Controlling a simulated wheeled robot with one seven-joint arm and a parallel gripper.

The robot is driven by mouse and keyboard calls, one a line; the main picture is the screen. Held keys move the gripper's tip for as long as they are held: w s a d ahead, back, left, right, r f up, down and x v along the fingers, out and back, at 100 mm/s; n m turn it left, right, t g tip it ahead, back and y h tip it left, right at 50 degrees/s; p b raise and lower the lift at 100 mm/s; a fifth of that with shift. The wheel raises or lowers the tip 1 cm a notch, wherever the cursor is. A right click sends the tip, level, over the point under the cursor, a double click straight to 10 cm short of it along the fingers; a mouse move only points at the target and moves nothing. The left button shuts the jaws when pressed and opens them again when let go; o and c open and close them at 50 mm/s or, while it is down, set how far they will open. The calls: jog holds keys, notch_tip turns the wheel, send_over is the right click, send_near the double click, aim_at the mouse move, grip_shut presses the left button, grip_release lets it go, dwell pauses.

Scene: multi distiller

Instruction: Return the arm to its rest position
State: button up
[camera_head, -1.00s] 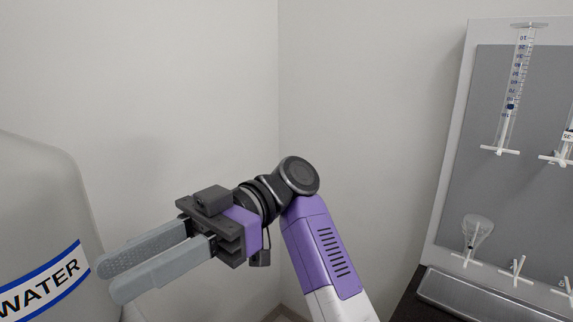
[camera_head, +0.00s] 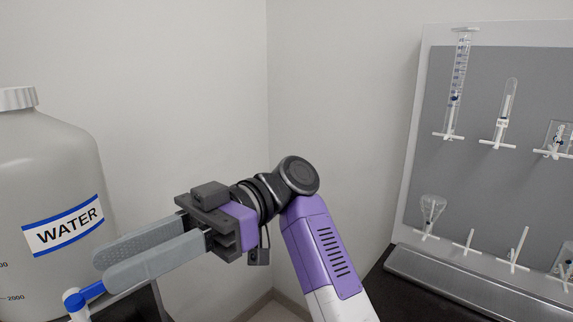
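My gripper (camera_head: 104,270) is at the lower left of the head view, at the end of my purple and grey arm. Its two long grey fingers point left. They lie nearly one behind the other from this angle, so the gap between them is hard to judge. No object shows between them. The arm is bent at the black wrist joint, with the purple link running down to the bottom edge. The fingertips appear in front of the lower part of a big water container (camera_head: 55,165).
A blue and white tap (camera_head: 82,296) shows near the fingertips. A grey pegboard (camera_head: 480,190) with hanging glassware stands at the right, a metal trough (camera_head: 470,285) below it. Black counter surface (camera_head: 378,285) lies beside it. Bare wall (camera_head: 190,90) fills the middle.

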jog(key=w+a+m+t+y, duration=0.5)
jog(key=w+a+m+t, duration=0.1)
jog(key=m, duration=0.1)
jog(key=w+f+m+t+y, duration=0.2)
jog(key=w+f+m+t, duration=0.6)
jog(key=t, duration=0.2)
jog(key=w+d+f+m+t+h+b, duration=0.1)
jog(key=w+d+f+m+t+h, duration=0.1)
jog(key=d+f+m+t+h, duration=1.15)
jog(key=s+d+f+t+h, duration=0.1)
jog(key=s+d+f, duration=0.35)
jog(key=d, duration=0.25)
jog(key=s+d+f+t+b, duration=0.1)
jog(key=s+d+f, duration=0.2)
jog(key=s+d, duration=0.25)
jog(key=s+d+f+t+h, duration=0.1)
jog(key=s+d+f, duration=0.3)
jog(key=d, duration=0.3)
jog(key=s+d+f+g+h, duration=0.1)
jog(key=s+d, duration=0.1)
jog(key=s, duration=0.7)
jog(key=s+d+f+n+g+h+b, duration=0.1)
jog(key=s+d, duration=0.2)
jog(key=s, duration=0.6)
jog(key=s+d+f+g+h+b, duration=0.1)
jog(key=s+d+f+g, duration=0.1)
jog(key=s, duration=0.7)
jog(key=shift+d, duration=0.75)
